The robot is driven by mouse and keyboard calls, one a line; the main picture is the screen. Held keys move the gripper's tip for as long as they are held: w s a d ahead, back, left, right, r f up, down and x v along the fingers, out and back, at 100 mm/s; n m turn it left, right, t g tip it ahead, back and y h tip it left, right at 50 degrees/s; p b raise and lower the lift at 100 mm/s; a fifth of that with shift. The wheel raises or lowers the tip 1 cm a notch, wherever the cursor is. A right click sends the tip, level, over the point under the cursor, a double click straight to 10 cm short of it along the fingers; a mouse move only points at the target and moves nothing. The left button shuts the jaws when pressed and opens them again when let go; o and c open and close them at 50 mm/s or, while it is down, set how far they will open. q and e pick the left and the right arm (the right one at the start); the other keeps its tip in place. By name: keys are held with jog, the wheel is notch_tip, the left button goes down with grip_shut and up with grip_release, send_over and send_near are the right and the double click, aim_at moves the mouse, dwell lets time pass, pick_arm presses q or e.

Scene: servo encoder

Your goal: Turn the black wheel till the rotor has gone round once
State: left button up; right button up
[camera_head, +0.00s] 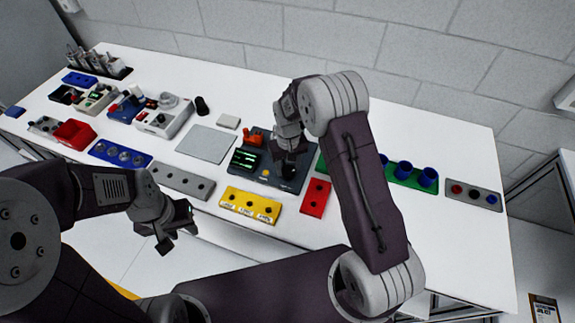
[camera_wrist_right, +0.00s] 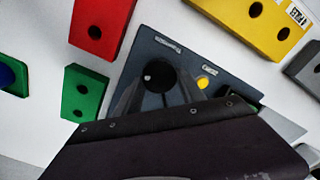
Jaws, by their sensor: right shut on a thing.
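The dark servo panel (camera_head: 240,162) lies on the white table under my right arm. It carries a green-lit display and an orange part (camera_head: 252,137), which may be the rotor, at its back left. The black wheel (camera_wrist_right: 158,76) shows in the right wrist view as a round knob with a small white dot, next to a yellow button (camera_wrist_right: 203,83). My right gripper (camera_head: 290,152) is down at the panel, shut on the wheel, with fingers on both sides of it. My left gripper (camera_head: 180,230) is open and empty in front of the table.
A yellow block (camera_head: 250,205) and a red block (camera_head: 315,198) lie close in front of the panel. A green rack (camera_head: 400,177) with blue cups is to its right. A grey plate (camera_head: 205,143) and several other devices are to its left.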

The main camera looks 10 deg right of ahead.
aim_at(288, 170)
jog(key=m, duration=0.4)
jog(key=shift+s+d+f+p, duration=0.1)
jog(key=shift+s+p, duration=0.15)
jog(key=shift+p, duration=0.05)
jog(key=shift+m, duration=1.7)
jog(key=o, duration=1.3)
jog(key=shift+o, duration=0.3)
jog(key=shift+w, duration=0.1)
notch_tip(288, 170, up, 9)
